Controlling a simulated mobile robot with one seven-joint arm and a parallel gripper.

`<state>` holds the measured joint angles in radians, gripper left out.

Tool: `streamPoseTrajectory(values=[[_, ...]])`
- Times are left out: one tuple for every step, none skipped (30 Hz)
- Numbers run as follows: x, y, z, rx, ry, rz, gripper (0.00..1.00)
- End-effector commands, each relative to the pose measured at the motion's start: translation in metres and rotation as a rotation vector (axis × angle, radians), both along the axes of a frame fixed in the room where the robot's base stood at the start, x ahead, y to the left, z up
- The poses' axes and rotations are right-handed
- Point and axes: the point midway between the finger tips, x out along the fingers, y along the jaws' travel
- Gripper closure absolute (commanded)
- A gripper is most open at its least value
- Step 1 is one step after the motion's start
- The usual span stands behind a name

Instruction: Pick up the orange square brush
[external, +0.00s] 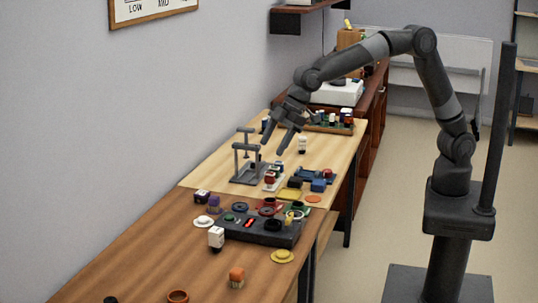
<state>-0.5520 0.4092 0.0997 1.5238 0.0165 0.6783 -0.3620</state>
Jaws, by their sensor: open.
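A small orange blocky thing (236,278), which looks like the orange square brush, stands on the near brown table (130,262) towards its front right. Its bristles are too small to make out. My gripper (273,144) is open, with its two fingers apart and pointing down. It appears above the lighter far table (335,150), near the grey stand, well away from the orange thing. I see nothing between the fingers.
A dark tray (262,236) with several small coloured parts is on the near table. A grey stand (247,160) rises close to my gripper. The near table's left part is clear.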

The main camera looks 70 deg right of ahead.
Motion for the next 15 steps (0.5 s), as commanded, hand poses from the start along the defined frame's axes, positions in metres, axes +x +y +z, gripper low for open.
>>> streamPoseTrajectory(values=[[0.002, 0.027, -0.017, -0.001, 0.003, 0.039, 0.40], [0.003, 0.041, -0.025, -0.001, 0.002, 0.061, 0.40], [0.004, 0.060, -0.036, 0.000, 0.000, 0.089, 0.40], [0.004, 0.074, -0.044, 0.002, -0.002, 0.111, 0.40], [0.004, 0.088, -0.053, 0.003, -0.004, 0.131, 0.40], [0.002, 0.107, -0.065, 0.004, -0.005, 0.160, 0.40], [0.001, 0.120, -0.074, 0.005, -0.006, 0.179, 0.40], [-0.001, 0.134, -0.083, 0.007, -0.007, 0.200, 0.40], [-0.003, 0.150, -0.096, 0.008, -0.010, 0.225, 0.40], [-0.006, 0.162, -0.104, 0.009, -0.012, 0.242, 0.40], [-0.008, 0.173, -0.113, 0.011, -0.013, 0.259, 0.40], [-0.011, 0.187, -0.124, 0.012, -0.014, 0.280, 0.40], [-0.014, 0.196, -0.131, 0.013, -0.016, 0.294, 0.40], [-0.016, 0.204, -0.138, 0.014, -0.017, 0.306, 0.40], [-0.019, 0.213, -0.145, 0.016, -0.019, 0.320, 0.40]])
